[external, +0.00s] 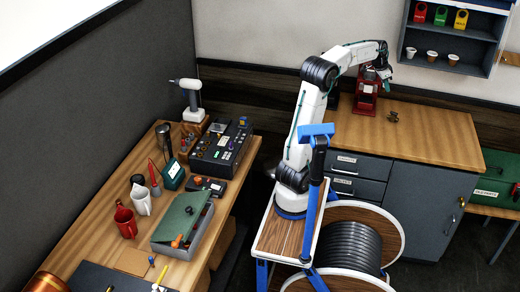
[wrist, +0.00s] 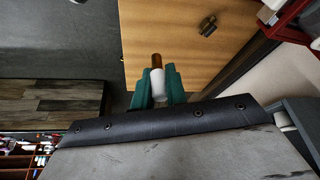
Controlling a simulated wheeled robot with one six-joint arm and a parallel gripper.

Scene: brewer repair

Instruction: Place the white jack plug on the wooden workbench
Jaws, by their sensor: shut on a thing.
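The white jack plug (wrist: 158,82), a white cylinder with a copper-brown tip, shows in the wrist view. My gripper (wrist: 158,77) is shut on it, with a green finger on each side. In the external view my gripper (external: 382,72) is high at the right, in front of the red machine, and the plug cannot be made out there. A long wooden workbench (external: 88,222) runs along the left wall with many things on it. A wooden counter top (external: 435,135) on grey cabinets is at the right; its surface (wrist: 175,30) also shows beyond the plug in the wrist view.
The red machine (external: 366,92) and a small dark metal part (external: 392,116) stand on the right counter. A shelf (external: 450,40) hangs behind.

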